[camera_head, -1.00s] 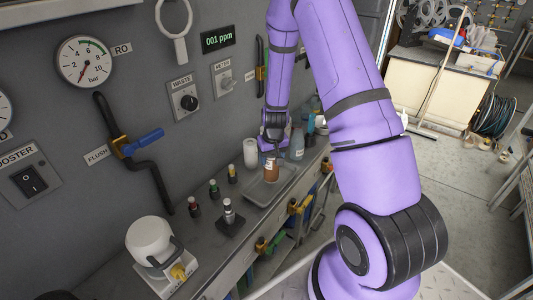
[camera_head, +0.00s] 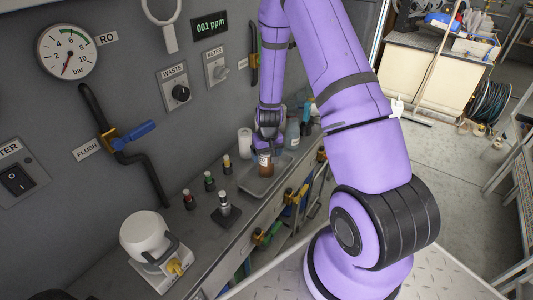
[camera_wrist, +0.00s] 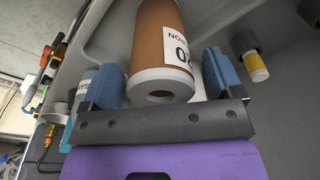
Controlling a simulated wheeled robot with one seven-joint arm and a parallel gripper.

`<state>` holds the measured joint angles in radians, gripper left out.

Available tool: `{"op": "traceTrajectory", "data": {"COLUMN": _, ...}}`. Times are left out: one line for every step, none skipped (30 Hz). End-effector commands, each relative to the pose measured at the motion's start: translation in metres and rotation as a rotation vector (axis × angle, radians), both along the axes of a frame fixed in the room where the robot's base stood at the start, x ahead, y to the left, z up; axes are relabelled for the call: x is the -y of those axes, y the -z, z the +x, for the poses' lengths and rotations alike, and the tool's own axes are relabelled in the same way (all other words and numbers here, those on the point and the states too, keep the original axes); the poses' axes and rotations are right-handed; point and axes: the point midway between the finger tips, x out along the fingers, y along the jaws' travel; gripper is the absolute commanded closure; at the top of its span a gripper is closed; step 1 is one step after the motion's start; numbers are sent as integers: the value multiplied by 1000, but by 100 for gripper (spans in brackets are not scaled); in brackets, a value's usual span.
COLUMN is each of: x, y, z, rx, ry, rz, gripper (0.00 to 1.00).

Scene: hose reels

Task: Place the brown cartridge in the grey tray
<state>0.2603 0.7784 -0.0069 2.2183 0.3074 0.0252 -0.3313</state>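The brown cartridge (camera_head: 266,168) has a white label and appears upright in the grey tray (camera_head: 258,190) on the bench. In the wrist view the cartridge (camera_wrist: 160,40) fills the upper middle, its pale grey ring-shaped end nearest the camera. My gripper (camera_head: 266,147) is over the cartridge's top. In the wrist view the blue fingers of my gripper (camera_wrist: 163,82) stand on either side of it, with narrow gaps showing, so it looks open. The tray's pale surface (camera_wrist: 110,25) shows behind the cartridge. Contact under the cartridge is hidden.
A white cylinder (camera_head: 244,141) stands behind the tray. Small capped vials (camera_head: 209,181) and a vial on a dark block (camera_head: 224,205) stand left of it. Bottles (camera_head: 293,132) are close to my gripper's right. A white housing (camera_head: 146,238) is at the bench's near end.

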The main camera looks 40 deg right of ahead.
Motion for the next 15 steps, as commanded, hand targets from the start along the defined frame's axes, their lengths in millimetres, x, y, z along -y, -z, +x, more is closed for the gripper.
{"op": "traceTrajectory", "data": {"x": 0, "y": 0, "z": 0, "rx": 0, "ry": 0, "rz": 0, "gripper": 14}}
{"op": "traceTrajectory", "data": {"x": 0, "y": 0, "z": 0, "rx": 0, "ry": 0, "rz": 0, "gripper": 14}}
{"op": "traceTrajectory", "data": {"x": 0, "y": 0, "z": 0, "rx": 0, "ry": 0, "rz": 0, "gripper": 14}}
{"op": "traceTrajectory", "data": {"x": 0, "y": 0, "z": 0, "rx": 0, "ry": 0, "rz": 0, "gripper": 14}}
{"op": "traceTrajectory", "data": {"x": 0, "y": 0, "z": 0, "rx": 0, "ry": 0, "rz": 0, "gripper": 14}}
{"op": "traceTrajectory", "data": {"x": 0, "y": -1, "z": 0, "rx": 0, "ry": 0, "rz": 0, "gripper": 14}}
{"op": "traceTrajectory", "data": {"x": 0, "y": -1, "z": 0, "rx": 0, "ry": 0, "rz": 0, "gripper": 14}}
{"op": "traceTrajectory", "data": {"x": 0, "y": -3, "z": 0, "rx": 1, "ry": 0, "rz": 0, "gripper": 14}}
{"op": "traceTrajectory", "data": {"x": 0, "y": -5, "z": 0, "rx": 1, "ry": 0, "rz": 0, "gripper": 14}}
{"op": "traceTrajectory", "data": {"x": 0, "y": -7, "z": 0, "rx": 1, "ry": 0, "rz": 0, "gripper": 14}}
{"op": "traceTrajectory", "data": {"x": 0, "y": -10, "z": 0, "rx": 1, "ry": 0, "rz": 0, "gripper": 14}}
{"op": "traceTrajectory", "data": {"x": 0, "y": -14, "z": -1, "rx": 2, "ry": -1, "rz": -1, "gripper": 14}}
{"op": "traceTrajectory", "data": {"x": 0, "y": -18, "z": -1, "rx": 3, "ry": -1, "rz": -2, "gripper": 14}}
{"op": "traceTrajectory", "data": {"x": 0, "y": -22, "z": -1, "rx": 4, "ry": -1, "rz": -2, "gripper": 14}}
{"op": "traceTrajectory", "data": {"x": -1, "y": -28, "z": -2, "rx": 4, "ry": -1, "rz": -2, "gripper": 14}}
